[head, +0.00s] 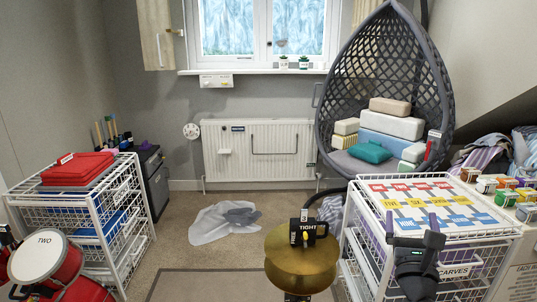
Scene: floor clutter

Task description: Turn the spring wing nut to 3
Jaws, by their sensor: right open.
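A gold cymbal (285,262) sits low in the middle of the head view. On top of it is a small black fitting (309,228) with white words, "TIGHT" and "FREE", and a yellow mark; this looks like the place of the spring wing nut. The nut's own shape and any number 3 are too small to make out. My right gripper (413,236) is black, open and empty. It is right of the cymbal, apart from the fitting, in front of the white wire basket unit at the right. My left gripper is not in view.
A left wire unit (118,190) holds red and blue things. Red drums marked "TWO" (42,256) stand at the lower left. Clear plastic (222,222) lies on the carpet behind the cymbal.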

